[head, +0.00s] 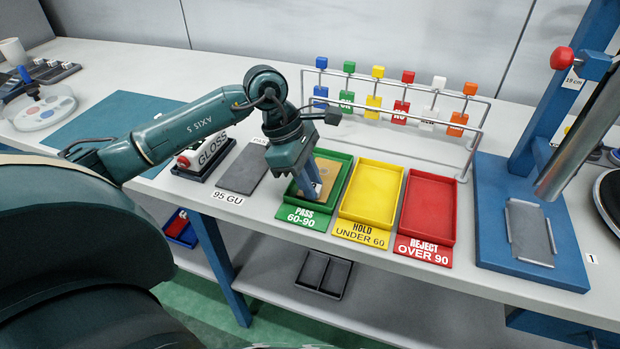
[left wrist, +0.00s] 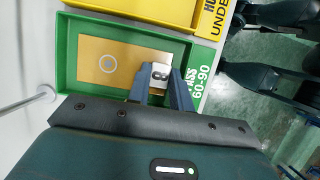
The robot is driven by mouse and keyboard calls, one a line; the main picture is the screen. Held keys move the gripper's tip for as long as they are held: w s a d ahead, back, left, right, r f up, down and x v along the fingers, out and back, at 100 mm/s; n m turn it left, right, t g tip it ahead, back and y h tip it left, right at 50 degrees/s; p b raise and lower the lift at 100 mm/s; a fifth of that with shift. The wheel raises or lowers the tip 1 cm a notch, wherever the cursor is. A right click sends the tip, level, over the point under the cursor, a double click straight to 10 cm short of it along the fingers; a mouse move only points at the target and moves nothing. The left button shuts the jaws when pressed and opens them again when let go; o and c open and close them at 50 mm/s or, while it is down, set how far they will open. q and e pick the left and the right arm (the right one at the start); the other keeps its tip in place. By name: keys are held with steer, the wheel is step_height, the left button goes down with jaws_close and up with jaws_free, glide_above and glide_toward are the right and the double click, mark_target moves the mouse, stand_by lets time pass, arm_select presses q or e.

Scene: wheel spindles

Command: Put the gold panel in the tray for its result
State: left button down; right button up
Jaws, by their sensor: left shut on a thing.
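The gold panel (head: 328,168) is inside the green tray (head: 345,180), whose label reads PASS 60-90. In the left wrist view the panel (left wrist: 105,64) lies within the green walls (left wrist: 65,50) and bears a pale ring mark. My left gripper (head: 312,190) reaches down into this tray from above. In the left wrist view its fingers (left wrist: 160,78) are shut on a small white tab with dark holes at the panel's edge. The yellow tray (head: 372,190), labelled HOLD UNDER 60, and the red tray (head: 430,205), labelled REJECT OVER 90, are empty. My right gripper is not in view.
A card reading 95 GU (head: 229,196) lies at the front of a dark grey pad (head: 242,170). The gloss meter (head: 208,155) stands left of it. A rack with coloured tags (head: 400,108) stands behind the trays. A blue stand (head: 530,220) holding a grey plate is at right.

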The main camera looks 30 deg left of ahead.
arm_select(q)
steer(key=c, duration=1.5)
jaws_free()
steer(key=shift+f, duration=0.1)
steer(key=shift+c, duration=0.2)
steer(key=shift+r+p, duration=0.3)
steer(key=shift+p, duration=0.1)
steer(key=v, duration=1.1)
steer(key=shift+a+r+b, duration=0.3)
steer(key=shift+b, duration=0.1)
steer(key=shift+s, duration=0.15)
